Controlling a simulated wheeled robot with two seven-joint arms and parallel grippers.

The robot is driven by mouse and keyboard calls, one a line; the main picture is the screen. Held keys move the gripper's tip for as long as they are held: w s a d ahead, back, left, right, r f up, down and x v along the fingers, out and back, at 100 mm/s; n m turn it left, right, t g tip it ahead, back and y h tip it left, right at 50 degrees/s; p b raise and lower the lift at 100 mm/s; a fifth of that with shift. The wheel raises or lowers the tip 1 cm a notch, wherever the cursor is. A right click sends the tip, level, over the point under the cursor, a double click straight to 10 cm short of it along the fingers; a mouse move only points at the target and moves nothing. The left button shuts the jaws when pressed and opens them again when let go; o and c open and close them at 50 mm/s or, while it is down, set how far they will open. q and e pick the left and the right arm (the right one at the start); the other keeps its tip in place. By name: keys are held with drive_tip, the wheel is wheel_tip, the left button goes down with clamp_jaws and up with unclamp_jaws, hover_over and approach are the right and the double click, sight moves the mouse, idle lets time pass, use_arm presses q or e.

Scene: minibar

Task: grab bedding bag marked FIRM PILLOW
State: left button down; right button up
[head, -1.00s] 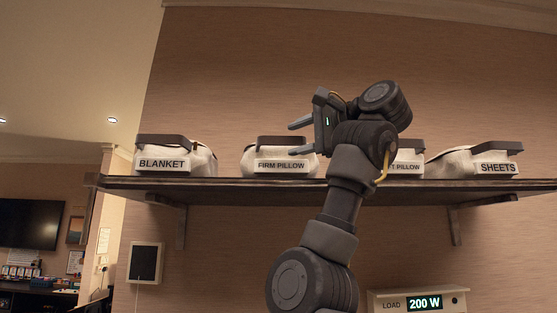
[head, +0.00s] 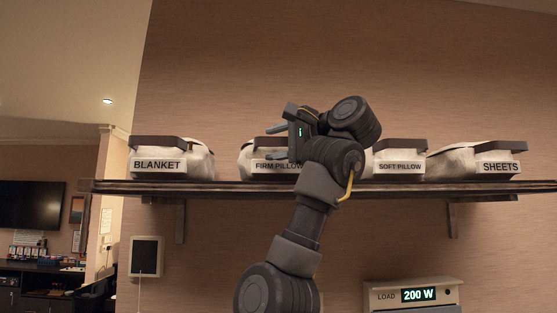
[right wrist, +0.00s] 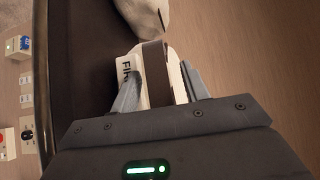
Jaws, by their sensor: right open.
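The bedding bag marked FIRM PILLOW (head: 258,166) is pale with a dark handle and a white label. It sits on the wall shelf, its right part hidden behind my right gripper (head: 271,142). In the right wrist view the bag's brown handle (right wrist: 156,80) lies between the two fingers of my open right gripper (right wrist: 161,75), with the start of its label (right wrist: 127,70) beside the left finger. I cannot tell whether the fingers touch the handle. My left gripper is not in view.
Other bags marked BLANKET (head: 172,160), SOFT PILLOW (head: 400,158) and SHEETS (head: 482,160) stand on the same shelf (head: 220,188). A box reading LOAD 200 W (head: 412,295) is below. The wall above the shelf is bare.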

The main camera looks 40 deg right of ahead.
drive_tip(key=shift+c, duration=0.2)
clamp_jaws()
drive_tip(key=shift+r, duration=0.1)
